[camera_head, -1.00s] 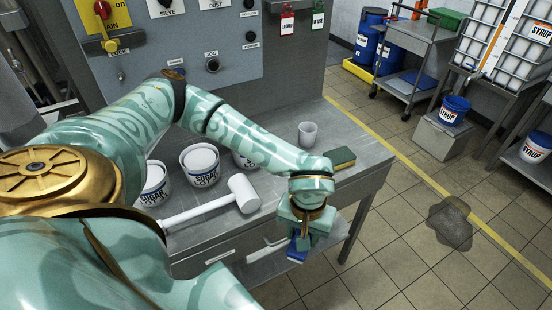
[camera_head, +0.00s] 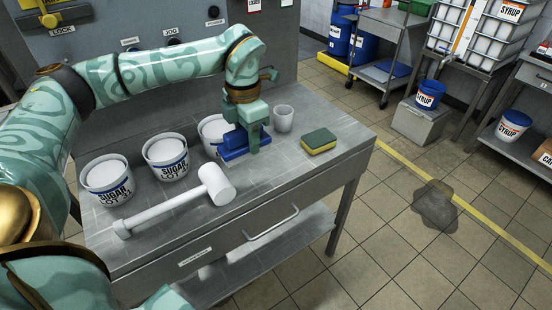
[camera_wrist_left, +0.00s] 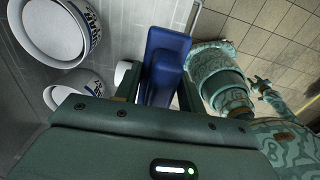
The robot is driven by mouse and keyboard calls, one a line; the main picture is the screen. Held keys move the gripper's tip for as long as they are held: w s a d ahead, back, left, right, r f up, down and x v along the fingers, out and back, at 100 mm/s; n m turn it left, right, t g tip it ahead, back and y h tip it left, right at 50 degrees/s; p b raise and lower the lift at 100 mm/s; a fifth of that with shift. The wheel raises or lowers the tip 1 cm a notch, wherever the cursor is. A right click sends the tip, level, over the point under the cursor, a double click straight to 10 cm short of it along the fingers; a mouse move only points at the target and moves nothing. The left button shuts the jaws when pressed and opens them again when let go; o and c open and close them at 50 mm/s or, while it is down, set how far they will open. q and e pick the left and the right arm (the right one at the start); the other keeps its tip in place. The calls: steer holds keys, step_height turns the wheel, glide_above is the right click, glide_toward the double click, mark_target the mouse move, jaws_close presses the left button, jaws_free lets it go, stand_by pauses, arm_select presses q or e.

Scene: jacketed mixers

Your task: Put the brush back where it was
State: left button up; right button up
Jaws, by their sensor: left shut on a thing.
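My left gripper (camera_head: 254,138) points down over the grey table (camera_head: 265,190), between the rightmost sugar tub and a clear cup. It is shut on the blue brush (camera_head: 233,144). The brush lies roughly level, at or just above the tabletop; I cannot tell whether it touches. In the left wrist view the blue brush (camera_wrist_left: 166,58) shows between the fingers, with its lower parts hidden.
Several items stand close by: sugar tubs (camera_head: 166,158), a white mallet (camera_head: 180,203), the clear cup (camera_head: 284,119) and a yellow-green sponge (camera_head: 319,141). The upright control panel (camera_head: 150,40) rises behind. Bare tabletop lies in front of the brush.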

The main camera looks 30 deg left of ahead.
arm_select(q)
steer(key=w+f+b, duration=0.1)
steer(key=w+f, duration=0.1)
steer(key=w, duration=0.1)
steer(key=w+f+b, duration=0.1)
steer(key=w+f, duration=0.1)
steer(key=f, duration=0.1)
steer(key=w+d+f+b, duration=0.1)
steer(key=w+f, duration=0.1)
steer(key=w, duration=0.1)
steer(key=shift+w+d+f, duration=0.1)
steer(key=shift+w+f, duration=0.05)
steer(key=shift+w, duration=0.2)
steer(key=shift+w+f, duration=0.2)
steer(key=shift+f, duration=0.1)
step_height(320, 180, down, 4)
steer(key=shift+w+r+b, duration=0.15)
steer(key=shift+r+b, duration=0.1)
steer(key=shift+b, duration=0.8)
steer(key=shift+r, duration=0.2)
steer(key=o, duration=0.9)
steer(key=shift+f, duration=0.15)
